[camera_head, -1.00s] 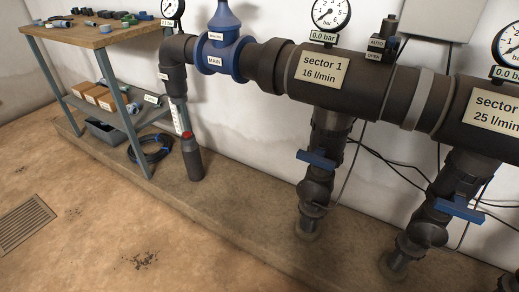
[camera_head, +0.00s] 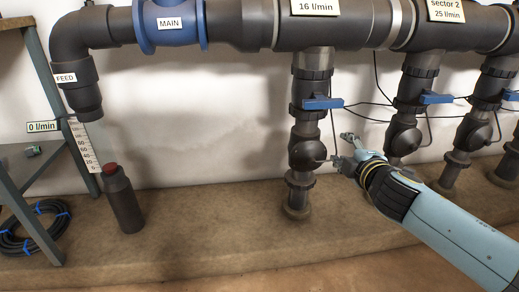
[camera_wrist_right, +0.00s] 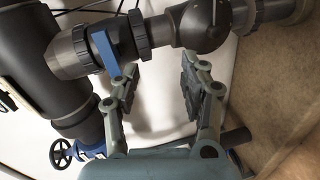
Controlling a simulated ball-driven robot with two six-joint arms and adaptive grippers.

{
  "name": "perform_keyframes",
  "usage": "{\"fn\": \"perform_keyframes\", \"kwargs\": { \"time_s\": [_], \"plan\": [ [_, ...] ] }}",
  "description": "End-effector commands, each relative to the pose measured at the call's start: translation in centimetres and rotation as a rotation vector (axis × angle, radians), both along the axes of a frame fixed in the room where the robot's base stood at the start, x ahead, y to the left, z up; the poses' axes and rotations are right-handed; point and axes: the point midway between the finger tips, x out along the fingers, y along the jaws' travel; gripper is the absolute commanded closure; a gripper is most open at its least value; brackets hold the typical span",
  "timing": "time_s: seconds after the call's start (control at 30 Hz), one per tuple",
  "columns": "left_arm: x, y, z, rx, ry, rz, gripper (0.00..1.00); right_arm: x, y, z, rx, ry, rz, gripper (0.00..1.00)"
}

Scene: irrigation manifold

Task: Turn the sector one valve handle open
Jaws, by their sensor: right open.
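The sector one valve handle (camera_head: 322,103) is a blue bar lying across the dark vertical pipe under the 16 l/min label in the head view. It also shows as a blue bar (camera_wrist_right: 104,52) at the upper left of the right wrist view. My right gripper (camera_head: 344,148) is just right of that pipe and below the handle, apart from it. In the right wrist view its two fingers (camera_wrist_right: 160,80) are spread with nothing between them. My left gripper is not in view.
The second sector's blue handle (camera_head: 436,98) is on the pipe to the right. The blue MAIN valve (camera_head: 172,22) is at upper left. A dark bottle (camera_head: 122,203) stands on the ledge at left. Thin black cables run behind the pipes.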

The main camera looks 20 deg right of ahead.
Motion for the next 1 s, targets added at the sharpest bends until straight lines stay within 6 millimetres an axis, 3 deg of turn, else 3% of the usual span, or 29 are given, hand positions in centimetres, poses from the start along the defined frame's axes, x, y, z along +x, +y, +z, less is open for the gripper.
{"fn": "perform_keyframes", "kwargs": {
  "time_s": [0.2,0.3,0.73,1.0],
  "plan": [
    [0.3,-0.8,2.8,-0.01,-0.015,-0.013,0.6,2.2,1.3,5.5,-0.167,-0.145,0.048,0.56],
    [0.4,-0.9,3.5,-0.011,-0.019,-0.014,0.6,2.9,1.3,6.6,-0.185,-0.164,0.051,0.56],
    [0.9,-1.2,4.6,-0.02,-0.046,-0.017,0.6,10.5,-0.5,6.7,-0.182,-0.166,0.05,0.56],
    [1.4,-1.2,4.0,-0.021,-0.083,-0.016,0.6,12.7,-1.1,6.7,-0.182,-0.164,0.05,0.56]
  ]
}}
